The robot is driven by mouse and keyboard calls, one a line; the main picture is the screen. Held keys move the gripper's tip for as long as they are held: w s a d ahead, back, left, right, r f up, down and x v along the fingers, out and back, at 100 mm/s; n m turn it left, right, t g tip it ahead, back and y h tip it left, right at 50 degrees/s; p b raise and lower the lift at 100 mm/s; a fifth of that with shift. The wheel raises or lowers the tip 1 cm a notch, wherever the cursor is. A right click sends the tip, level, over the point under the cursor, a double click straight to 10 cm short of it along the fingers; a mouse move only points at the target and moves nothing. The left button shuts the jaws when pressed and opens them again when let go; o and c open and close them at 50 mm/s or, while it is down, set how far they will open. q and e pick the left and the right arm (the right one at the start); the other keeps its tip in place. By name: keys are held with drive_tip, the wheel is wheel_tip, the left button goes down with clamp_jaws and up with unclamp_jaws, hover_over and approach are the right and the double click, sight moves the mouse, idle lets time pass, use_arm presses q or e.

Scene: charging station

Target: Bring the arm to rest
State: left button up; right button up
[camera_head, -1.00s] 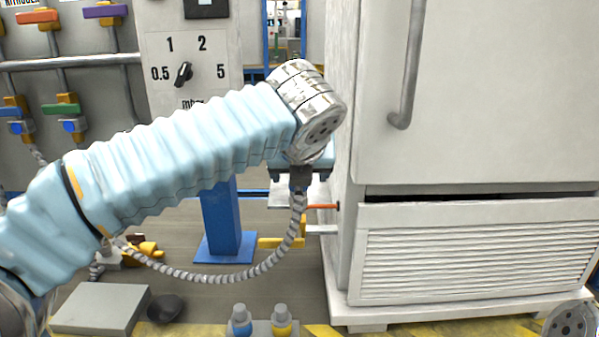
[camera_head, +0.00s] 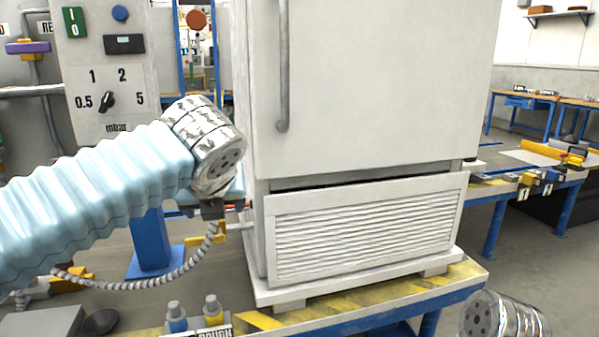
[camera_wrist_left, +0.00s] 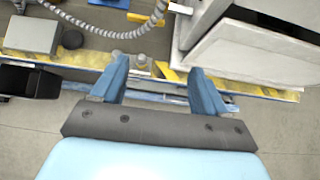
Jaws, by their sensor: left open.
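My left arm, in a light blue ribbed sleeve, reaches in from the left of the head view to a silver wrist joint (camera_head: 205,145). A silver joint of my right arm shows at the bottom right of the head view; the right gripper is out of frame.
A white cabinet (camera_head: 365,90) with a louvred panel stands just right of my left wrist. A grey hose (camera_head: 150,284) hangs below the arm.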

use_arm(q)
drive_tip(key=w+d+f+n+g+h, duration=0.1)
drive_tip(key=w+d+f+n, duration=0.15)
drive_tip(key=f, duration=0.75)
drive_tip(key=w+d+f+n+g+h, duration=0.1)
drive_tip(key=w+d+f+n+g, duration=0.15)
drive_tip(key=f, duration=0.75)
drive_tip(key=s+d+f+n+g+h, duration=0.1)
drive_tip(key=s+f+n, duration=0.15)
drive_tip(key=f, duration=0.65)
drive_tip(key=s+d+f+n+g+h, duration=0.2)
drive_tip(key=f+n, duration=0.2)
drive_tip(key=f, duration=0.6)
drive_tip(key=s+a+f+n, duration=0.2)
drive_tip(key=s+f+n, duration=0.8)
drive_tip(key=f+n, duration=0.1)
drive_tip(key=s+a+f+n+g+h, duration=0.1)
drive_tip(key=s+a+f+n, duration=0.1)
drive_tip(key=s+f+n, duration=0.7)
wheel_tip(320, 180, down, 3)
drive_tip(key=n, duration=0.3)
drive_tip(key=shift+s+a+h, duration=0.2)
drive_tip(key=shift+s+h, duration=0.1)
drive_tip(key=shift+s, duration=0.1)
